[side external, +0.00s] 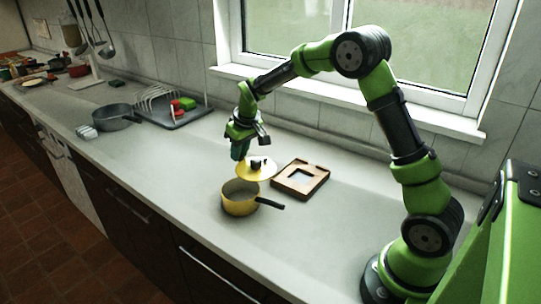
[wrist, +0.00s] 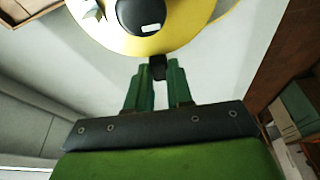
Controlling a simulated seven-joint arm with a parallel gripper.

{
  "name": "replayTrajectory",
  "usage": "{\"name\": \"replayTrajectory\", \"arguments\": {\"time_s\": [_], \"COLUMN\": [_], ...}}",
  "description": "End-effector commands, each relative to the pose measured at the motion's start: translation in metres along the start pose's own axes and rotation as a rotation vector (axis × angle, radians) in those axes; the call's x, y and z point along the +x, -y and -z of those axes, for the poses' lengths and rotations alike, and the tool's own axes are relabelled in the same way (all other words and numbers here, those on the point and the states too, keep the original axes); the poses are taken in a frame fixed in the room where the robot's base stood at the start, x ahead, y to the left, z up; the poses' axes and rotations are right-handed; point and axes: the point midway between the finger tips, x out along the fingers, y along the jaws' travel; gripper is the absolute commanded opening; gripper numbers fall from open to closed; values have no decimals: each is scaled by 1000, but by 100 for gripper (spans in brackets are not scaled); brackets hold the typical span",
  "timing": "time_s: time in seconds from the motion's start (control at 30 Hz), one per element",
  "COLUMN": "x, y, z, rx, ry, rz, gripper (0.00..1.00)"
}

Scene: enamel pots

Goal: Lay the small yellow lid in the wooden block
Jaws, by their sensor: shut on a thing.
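The small yellow lid (side external: 252,174) has a dark knob on top and hangs above the yellow pot (side external: 238,205). My gripper (side external: 238,156) points down at the lid's far-left edge. In the wrist view, my gripper's green fingertips (wrist: 157,72) are shut on a small black piece at the rim of the lid (wrist: 176,41). The wooden block (side external: 313,184), with a square opening, lies flat on the counter just right of the lid. Part of a brown wooden piece, seemingly the block (wrist: 32,6), shows at the wrist view's top left.
The yellow pot's dark handle (side external: 270,204) points right, in front of the block. A grey pan (side external: 112,118) and a dish rack on a tray (side external: 185,118) stand farther left. The window wall runs behind. The counter right of the block is clear.

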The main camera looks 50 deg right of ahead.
Motion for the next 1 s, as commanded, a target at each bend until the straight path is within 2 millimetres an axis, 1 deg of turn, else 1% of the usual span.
{"name": "replayTrajectory", "arguments": {"time_s": [0.03,0.07,0.1,0.17,0.2,0.27,0.3,0.4,0.43,0.5,0.53,0.6,0.7,0.87,1.0], "x": [-1,-1,-2,-5,-7,-10,-13,-21,-23,-27,-27,-29,-29,-25,-16], "y": [-25,-39,-58,-86,-103,-129,-145,-178,-186,-198,-201,-206,-206,-206,-206], "z": [-6,-11,-18,-28,-37,-50,-60,-82,-88,-98,-101,-107,-109,-111,-113], "rx": [85,143,227,361,458,606,709,954,1021,1152,1197,1285,1360,1407,1408], "ry": [0,1,1,-1,0,0,0,1,-1,0,0,0,0,1,2], "rz": [-28,-46,-72,-114,-144,-191,-223,-299,-319,-359,-373,-398,-422,-435,-436], "gripper": [0,0,0,0,0,0,0,0,0,0,0,0,0,0,0]}}
